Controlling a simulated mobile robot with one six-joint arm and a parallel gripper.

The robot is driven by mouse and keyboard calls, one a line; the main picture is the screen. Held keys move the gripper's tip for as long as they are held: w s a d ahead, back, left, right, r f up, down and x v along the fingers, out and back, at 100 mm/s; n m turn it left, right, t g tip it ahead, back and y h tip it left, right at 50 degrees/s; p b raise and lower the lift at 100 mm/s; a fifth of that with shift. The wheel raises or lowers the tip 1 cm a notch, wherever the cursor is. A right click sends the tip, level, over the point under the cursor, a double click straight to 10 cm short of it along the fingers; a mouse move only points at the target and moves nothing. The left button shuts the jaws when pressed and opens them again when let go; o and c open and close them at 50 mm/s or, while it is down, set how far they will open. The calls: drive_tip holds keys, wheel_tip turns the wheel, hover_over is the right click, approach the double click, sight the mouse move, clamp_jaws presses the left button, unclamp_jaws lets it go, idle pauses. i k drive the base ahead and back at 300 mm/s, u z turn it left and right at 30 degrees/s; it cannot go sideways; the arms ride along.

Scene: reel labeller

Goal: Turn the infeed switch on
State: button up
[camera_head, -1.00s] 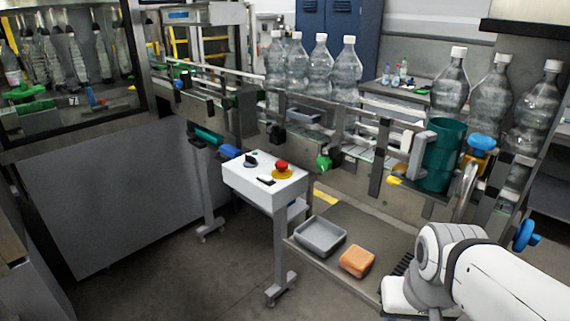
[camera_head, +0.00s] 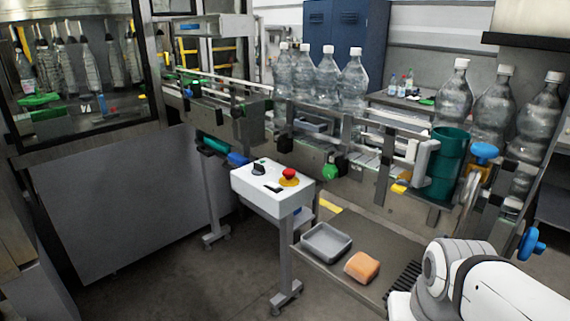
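A white control box (camera_head: 272,189) stands on a grey post in the middle of the head view. On its top is a black rotary switch (camera_head: 259,168), left of a red mushroom button (camera_head: 289,175) on a yellow base. A small green spot sits near the switch, and a dark strip lies in front of it. The box has no readable label, and I cannot tell whether the switch is on or off. Part of my white arm shows at the lower right, apart from the box. My gripper is not in view.
A conveyor with clear bottles (camera_head: 497,105) runs behind the box. A grey tray (camera_head: 325,242) and an orange block (camera_head: 362,267) lie on a low shelf right of the post. A glass-fronted machine (camera_head: 85,80) stands at left.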

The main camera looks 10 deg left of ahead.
sight(258, 169)
drive_tip(key=k, duration=1.2)
drive_tip(key=u, duration=0.5)
drive_tip(key=i, duration=1.3)
drive_tip(key=u, duration=0.3)
drive_tip(key=i, duration=0.85)
drive_tip(key=z, duration=0.2)
